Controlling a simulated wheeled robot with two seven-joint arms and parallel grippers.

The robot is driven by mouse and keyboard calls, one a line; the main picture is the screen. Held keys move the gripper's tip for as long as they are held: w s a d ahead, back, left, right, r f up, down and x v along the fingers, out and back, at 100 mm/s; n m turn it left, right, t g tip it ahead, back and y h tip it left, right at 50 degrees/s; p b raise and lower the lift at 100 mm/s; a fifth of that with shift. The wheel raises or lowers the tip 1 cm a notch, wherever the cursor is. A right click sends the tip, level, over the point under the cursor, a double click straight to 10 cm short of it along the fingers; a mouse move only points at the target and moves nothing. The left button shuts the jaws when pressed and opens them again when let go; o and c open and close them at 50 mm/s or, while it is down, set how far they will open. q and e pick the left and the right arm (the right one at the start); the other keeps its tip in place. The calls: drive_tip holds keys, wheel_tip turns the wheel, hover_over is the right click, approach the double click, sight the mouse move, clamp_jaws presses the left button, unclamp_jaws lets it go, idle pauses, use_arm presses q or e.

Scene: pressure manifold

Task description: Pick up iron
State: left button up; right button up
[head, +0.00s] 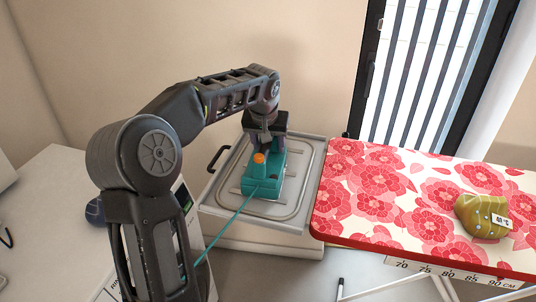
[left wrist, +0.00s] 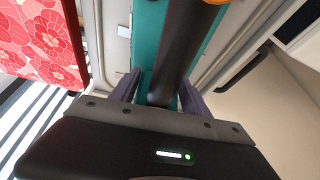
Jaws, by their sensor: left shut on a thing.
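The teal iron (head: 262,182) with an orange knob sits on the grey metal rest tray beside the ironing board. A teal cord runs from it toward the lower left. My left gripper (head: 266,138) reaches down over the iron from above and is shut on its dark handle. In the left wrist view the iron's dark handle (left wrist: 178,60) lies between the two fingers of the gripper (left wrist: 160,92), with the teal body behind it. The iron's underside is hidden, and I cannot tell whether it touches the tray. My right gripper is not in view.
The metal tray (head: 219,202) has a raised rim and a dark side handle. The ironing board (head: 345,215) with a red flower cover stands to the right, with a folded olive cloth item (head: 478,216) on it. A white table (head: 45,215) is at left. A window is behind.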

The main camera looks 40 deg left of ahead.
use_arm(q)
drive_tip(key=shift+r, duration=0.2)
wheel_tip(320, 180, up, 10)
drive_tip(key=shift+f, duration=0.1)
drive_tip(key=shift+w+d, duration=0.1)
idle(0.8)
